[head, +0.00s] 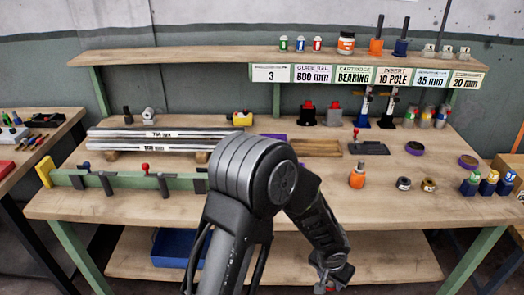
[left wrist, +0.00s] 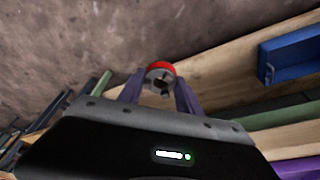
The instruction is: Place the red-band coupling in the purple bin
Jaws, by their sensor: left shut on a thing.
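My left gripper (head: 330,280) hangs low at the front of the bench in the head view. In the left wrist view its two purple fingers (left wrist: 160,92) are shut on the red-band coupling (left wrist: 161,70), a grey ring with a slot and a red band. The coupling sticks out past the fingertips, clear of any surface. A purple edge, perhaps the purple bin (head: 272,137), shows behind my left arm on the bench; most of it is hidden. My right gripper is not in view.
The wooden bench (head: 110,205) carries metal rails (head: 160,140), a green fixture (head: 130,182), an orange bottle (head: 357,175) and two small rings (head: 404,183). A blue bin (head: 180,247) sits on the lower shelf. The bench front right of my arm has bare room.

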